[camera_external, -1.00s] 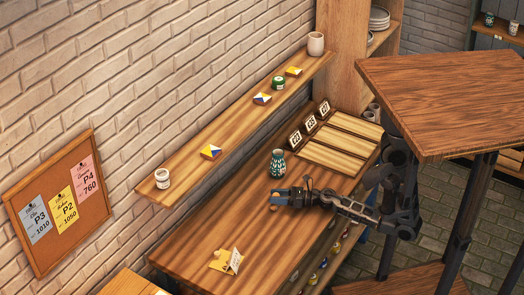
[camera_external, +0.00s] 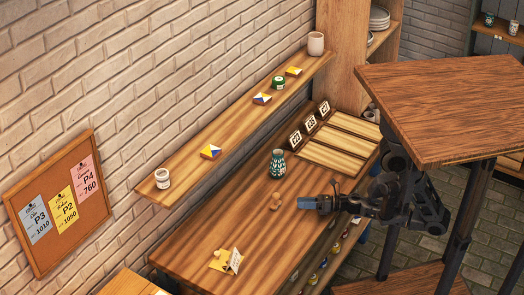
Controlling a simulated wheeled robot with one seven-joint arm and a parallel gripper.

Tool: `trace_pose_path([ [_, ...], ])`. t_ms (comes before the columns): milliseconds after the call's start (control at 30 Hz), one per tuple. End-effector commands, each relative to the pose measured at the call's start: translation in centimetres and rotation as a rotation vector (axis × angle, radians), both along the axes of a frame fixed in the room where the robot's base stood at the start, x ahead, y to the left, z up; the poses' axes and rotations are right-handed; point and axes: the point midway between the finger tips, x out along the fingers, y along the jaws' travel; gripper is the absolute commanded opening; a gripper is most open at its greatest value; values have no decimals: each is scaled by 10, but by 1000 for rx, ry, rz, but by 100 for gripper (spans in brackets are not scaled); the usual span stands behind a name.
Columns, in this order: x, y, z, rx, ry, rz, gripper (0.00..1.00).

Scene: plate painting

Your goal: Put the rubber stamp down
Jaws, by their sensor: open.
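A green and white patterned vase (camera_external: 278,163) stands behind the stamp. Number signs (camera_external: 310,124) stand beside pale boards (camera_external: 338,140) at the table's far end. A yellow piece with a folded card (camera_external: 235,260) lies at the near end. The wall shelf (camera_external: 235,125) holds cups and tiles.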

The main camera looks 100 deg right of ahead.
Motion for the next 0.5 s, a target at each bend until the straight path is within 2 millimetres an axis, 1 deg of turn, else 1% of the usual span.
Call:
trace_pose_path([
  [33,-6,19,-1,126,-27,32,58],
  [67,-9,30,0,217,-49,50,58],
  [100,-15,45,0,349,-77,69,58],
  [167,-24,66,2,556,-114,97,58],
  [200,-31,80,3,698,-134,110,58],
  [267,-43,100,5,925,-159,123,58],
  [300,-52,112,6,1088,-173,124,58],
  [367,-66,131,8,1346,-187,114,58],
  [400,-77,142,9,1519,-194,94,58],
  [467,-92,157,11,1767,-202,55,58],
  [500,-101,166,12,1920,-205,19,58],
])
